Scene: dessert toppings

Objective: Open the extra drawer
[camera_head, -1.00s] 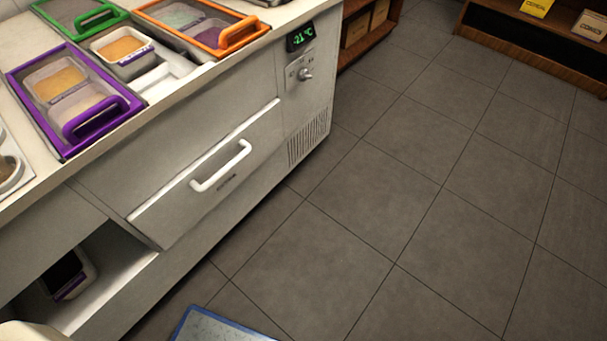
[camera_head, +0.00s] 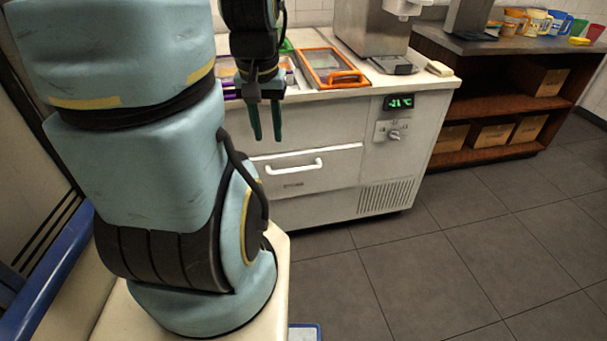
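A white counter unit has a drawer (camera_head: 325,177) with a white bar handle (camera_head: 294,168) and small dark lettering too small to read. A pale line runs along the drawer's top edge; I cannot tell whether it is slightly open. My gripper (camera_head: 265,122) points down in front of the counter, left of and above the handle in the picture, apart from it. Its two dark green fingers have a gap between them and hold nothing. My arm hides the counter's left part, including any drawer there.
An orange-framed topping bin (camera_head: 333,68) and a steel machine (camera_head: 371,28) are on the counter top. The counter's right end has a temperature display (camera_head: 400,102) and a knob. A wooden shelf with boxes (camera_head: 492,132) stands at right. The tiled floor (camera_head: 450,260) is clear at front right.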

